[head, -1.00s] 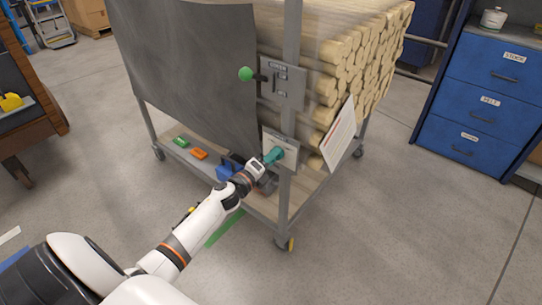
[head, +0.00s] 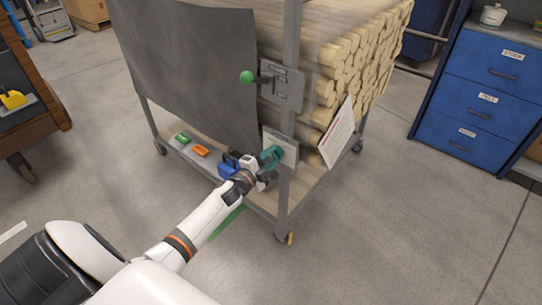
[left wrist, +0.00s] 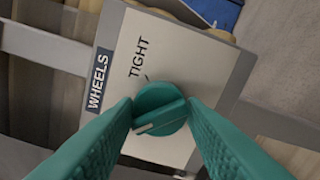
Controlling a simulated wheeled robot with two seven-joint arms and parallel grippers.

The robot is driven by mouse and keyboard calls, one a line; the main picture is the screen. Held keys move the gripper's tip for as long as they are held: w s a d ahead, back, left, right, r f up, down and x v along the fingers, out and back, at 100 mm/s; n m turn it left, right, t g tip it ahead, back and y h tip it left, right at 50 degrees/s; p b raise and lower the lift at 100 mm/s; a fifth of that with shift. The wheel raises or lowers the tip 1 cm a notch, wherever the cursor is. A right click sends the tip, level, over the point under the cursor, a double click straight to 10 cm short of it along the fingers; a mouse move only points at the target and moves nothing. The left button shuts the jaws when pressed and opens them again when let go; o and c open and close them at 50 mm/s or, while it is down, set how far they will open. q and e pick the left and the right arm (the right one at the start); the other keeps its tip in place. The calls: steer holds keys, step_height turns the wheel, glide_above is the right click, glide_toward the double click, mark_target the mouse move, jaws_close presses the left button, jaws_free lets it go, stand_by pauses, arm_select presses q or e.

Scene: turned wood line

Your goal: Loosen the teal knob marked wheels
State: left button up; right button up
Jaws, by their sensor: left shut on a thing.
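The teal knob (left wrist: 160,108) sits on a pale plate (left wrist: 205,62) labelled WHEELS and TIGHT, seen close in the left wrist view. Its white line lies toward the lower left, away from the small tick by TIGHT. In the head view the plate (head: 289,149) is on the cart's front post, and the knob is mostly hidden by my fingers. My left gripper (head: 271,157) is shut on the knob, with one teal finger on each side of it in the left wrist view (left wrist: 161,118). My right gripper is not in view.
The cart carries a stack of wooden rods (head: 350,62). Above the plate is another plate with a green-ended lever (head: 247,77). Orange (head: 200,151), green (head: 183,139) and blue (head: 229,165) items lie on the lower shelf. Blue drawers (head: 478,100) stand at right; the floor between is clear.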

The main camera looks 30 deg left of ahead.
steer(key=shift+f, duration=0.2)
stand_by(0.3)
arm_select(q)
steer(key=o, duration=1)
steer(key=shift+s, duration=0.55)
steer(key=s+a+p, duration=0.1)
steer(key=s, duration=1)
steer(key=shift+p, duration=0.3)
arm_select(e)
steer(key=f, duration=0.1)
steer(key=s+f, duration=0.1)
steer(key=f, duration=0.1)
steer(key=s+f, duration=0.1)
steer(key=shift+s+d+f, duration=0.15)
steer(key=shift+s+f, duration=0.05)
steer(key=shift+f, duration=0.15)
